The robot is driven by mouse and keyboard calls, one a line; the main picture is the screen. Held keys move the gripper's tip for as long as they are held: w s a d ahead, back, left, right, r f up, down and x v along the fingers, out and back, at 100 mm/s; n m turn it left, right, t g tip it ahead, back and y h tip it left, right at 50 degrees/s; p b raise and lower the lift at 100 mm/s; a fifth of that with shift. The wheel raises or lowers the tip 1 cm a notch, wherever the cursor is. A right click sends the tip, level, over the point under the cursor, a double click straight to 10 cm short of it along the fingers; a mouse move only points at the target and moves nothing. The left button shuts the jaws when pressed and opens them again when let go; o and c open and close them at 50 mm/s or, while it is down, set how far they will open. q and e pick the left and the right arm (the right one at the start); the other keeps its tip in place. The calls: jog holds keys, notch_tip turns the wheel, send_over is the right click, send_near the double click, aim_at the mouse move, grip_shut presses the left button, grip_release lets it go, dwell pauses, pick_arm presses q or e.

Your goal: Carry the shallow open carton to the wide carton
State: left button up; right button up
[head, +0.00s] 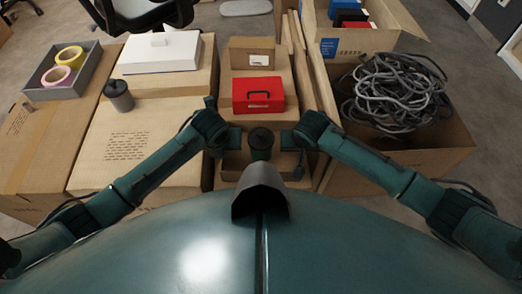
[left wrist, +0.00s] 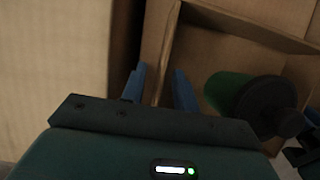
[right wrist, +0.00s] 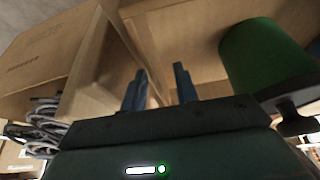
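The shallow open carton (head: 232,167) is low in front of me in the head view, partly hidden by my body. A green cup with a dark lid (head: 261,142) stands inside it. My left gripper (left wrist: 158,88) is open, its blue fingers on either side of the carton's left wall (left wrist: 170,50), with gaps showing. My right gripper (right wrist: 160,88) is open, its fingers on either side of the right wall (right wrist: 143,45). I cannot tell for certain which large carton is the wide one; a broad closed one (head: 135,140) stands left of the shallow carton.
A red toolbox (head: 258,95) sits just beyond the shallow carton. The broad carton bears a grey lidded cup (head: 118,95) and a white box (head: 160,52). A tape tray (head: 62,72) is far left. An open carton with grey cable (head: 395,90) stands right.

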pick_arm(q)
jog(key=shift+c, duration=0.5)
pick_arm(e)
jog(key=shift+c, duration=0.5)
pick_arm(q)
grip_shut()
pick_arm(e)
grip_shut()
